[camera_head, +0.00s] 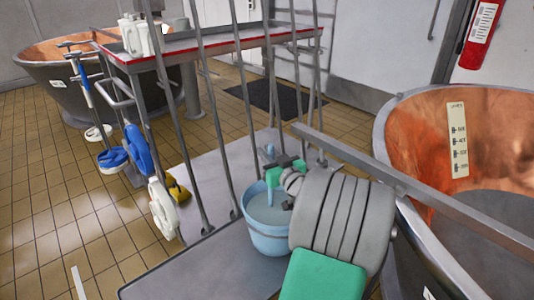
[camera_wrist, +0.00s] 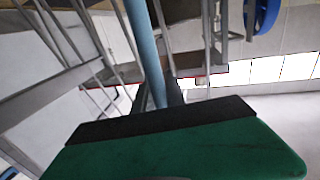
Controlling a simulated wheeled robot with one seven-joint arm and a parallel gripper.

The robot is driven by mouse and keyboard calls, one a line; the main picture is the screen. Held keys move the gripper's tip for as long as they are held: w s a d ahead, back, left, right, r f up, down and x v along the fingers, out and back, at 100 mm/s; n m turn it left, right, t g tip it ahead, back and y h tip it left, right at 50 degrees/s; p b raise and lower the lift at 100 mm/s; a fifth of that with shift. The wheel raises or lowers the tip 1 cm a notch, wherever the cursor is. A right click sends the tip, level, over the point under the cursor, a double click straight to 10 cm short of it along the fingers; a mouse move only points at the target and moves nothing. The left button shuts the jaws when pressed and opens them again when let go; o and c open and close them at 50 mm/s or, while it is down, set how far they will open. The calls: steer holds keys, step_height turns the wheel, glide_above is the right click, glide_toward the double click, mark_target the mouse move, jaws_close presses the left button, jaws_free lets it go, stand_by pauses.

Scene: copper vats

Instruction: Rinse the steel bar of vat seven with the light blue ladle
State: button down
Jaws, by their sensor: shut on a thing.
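My gripper (camera_head: 284,174) is shut on the light blue ladle (camera_head: 268,153), whose handle sticks up just above the fingers. In the wrist view the ladle's handle (camera_wrist: 147,45) runs away from my gripper (camera_wrist: 163,95). The ladle's bowl cannot be made out. My gripper is above a light blue bucket (camera_head: 264,238) holding greyish liquid. A long steel bar (camera_head: 430,195) crosses the front of the copper vat (camera_head: 415,130) at right, apart from the ladle. I cannot read a number on this vat.
The bucket stands on a grey platform (camera_head: 200,262) with upright rails. A red-edged shelf (camera_head: 190,42) holds white jugs (camera_head: 139,35). Blue and white brushes (camera_head: 112,159) hang at left. Another copper vat (camera_head: 45,72) stands at the back left. Tiled floor (camera_head: 45,200) is open at left.

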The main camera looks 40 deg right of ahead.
step_height(320, 180, up, 21)
steer(key=p, duration=1.1)
steer(key=shift+f, duration=0.2)
stand_by(0.5)
